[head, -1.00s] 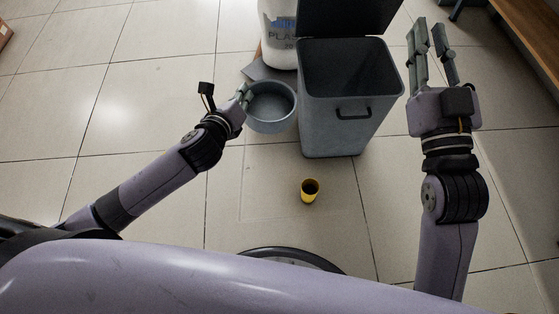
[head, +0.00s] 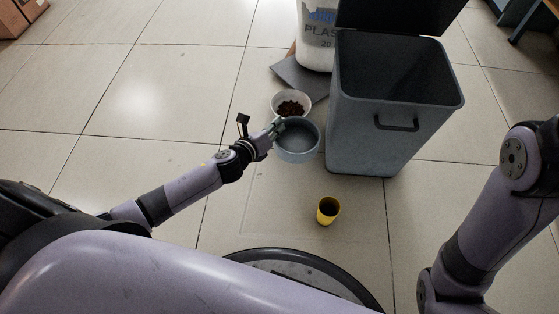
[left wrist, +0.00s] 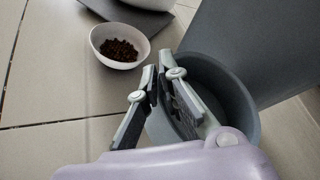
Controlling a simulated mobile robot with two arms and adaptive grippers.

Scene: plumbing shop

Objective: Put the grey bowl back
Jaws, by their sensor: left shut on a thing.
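The grey bowl (head: 297,153) is round, deep and empty. My left gripper (head: 277,128) is shut on its rim on the left side, at the upper left of the bowl in the head view. In the left wrist view the fingers (left wrist: 160,92) are at the rim, and the grey bowl (left wrist: 232,98) lies to their right, partly hidden by them. I cannot tell whether the bowl touches the floor. Of my right arm only links show at the right; its gripper is out of view.
A white bowl (head: 291,101) of brown pellets stands just beyond the grey bowl, by a grey mat (head: 297,78). A large grey bin (head: 378,133) with its lid up stands to the right. A white tub (head: 318,45) is behind. A yellow cup (head: 328,210) stands nearer me.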

